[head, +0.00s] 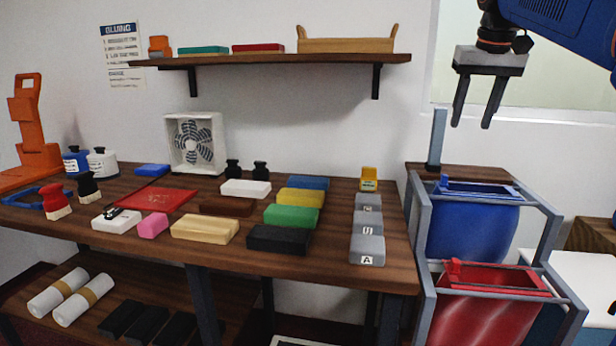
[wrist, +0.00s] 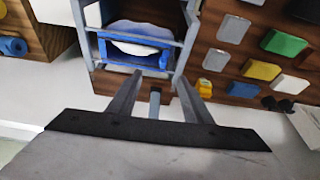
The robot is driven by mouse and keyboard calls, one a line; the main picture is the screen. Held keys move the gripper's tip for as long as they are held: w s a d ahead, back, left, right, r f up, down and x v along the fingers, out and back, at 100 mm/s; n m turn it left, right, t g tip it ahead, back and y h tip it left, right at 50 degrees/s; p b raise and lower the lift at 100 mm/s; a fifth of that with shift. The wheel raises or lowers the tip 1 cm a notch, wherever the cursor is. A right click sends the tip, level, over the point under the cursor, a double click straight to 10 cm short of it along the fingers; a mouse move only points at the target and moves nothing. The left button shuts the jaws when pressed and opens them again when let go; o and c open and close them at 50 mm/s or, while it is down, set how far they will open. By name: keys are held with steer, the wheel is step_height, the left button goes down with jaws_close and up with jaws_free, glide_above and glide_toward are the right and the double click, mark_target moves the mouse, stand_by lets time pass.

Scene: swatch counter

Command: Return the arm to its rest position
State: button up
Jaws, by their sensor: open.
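My gripper (head: 474,103) hangs at the upper right of the head view, fingers pointing down. It is open and empty, above the right end of the counter and the blue bag's frame, clear of both. In the wrist view my gripper's two fingers (wrist: 158,92) are spread apart with nothing between them. A grey post (wrist: 155,103) shows beyond them in the gap; it also shows in the head view (head: 436,138). My blue arm runs off the upper right edge of the head view.
The wooden counter (head: 330,283) carries several coloured blocks, a white fan (head: 196,143) and bottles. A wall shelf (head: 280,59) is above. A grey frame (head: 421,245) holds a blue bag (head: 470,232) and a red bag (head: 485,305). Open air surrounds my gripper.

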steer(key=s+a+f, duration=0.2)
steer(key=s+f, duration=0.7)
steer(key=f, duration=0.3)
steer(key=s+a+f+n, duration=0.1)
steer(key=s+a+f, duration=0.2)
steer(key=s+f, duration=0.7)
steer(key=s+a+f+t, duration=0.1)
steer(key=s+a+f, duration=0.1)
steer(key=s+f, duration=0.8)
step_height(320, 180, down, 6)
steer(key=shift+s+a+r+n+y, duration=0.15)
steer(key=shift+s+a+n+y, duration=0.15)
steer(key=shift+a+n, duration=0.1)
